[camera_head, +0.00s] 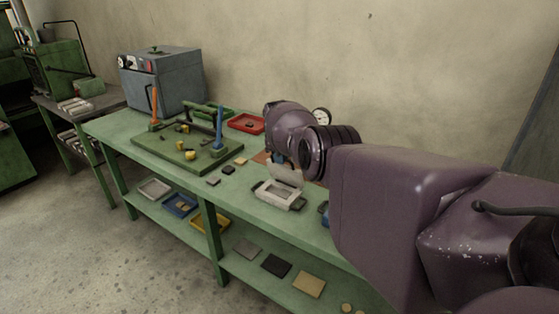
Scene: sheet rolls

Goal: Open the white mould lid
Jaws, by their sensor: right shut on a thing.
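The white mould (272,199) sits on the green workbench, right of centre in the head view. It is a shallow white frame with dark handles at its sides. Its white lid (287,177) stands raised and tilted above the frame's far edge, so the mould is open at the front. My right gripper (280,159) is at the lid's upper edge and shut on it. The wrist and the purple arm hide part of the fingers and the bench behind. My left gripper is not in view.
The green bench (232,186) has small dark and tan blocks left of the mould. A green board (168,157) with orange and blue posts stands further left, with a red tray (246,123) behind it. A grey oven (165,80) stands at the back. The lower shelf holds trays and flat sheets.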

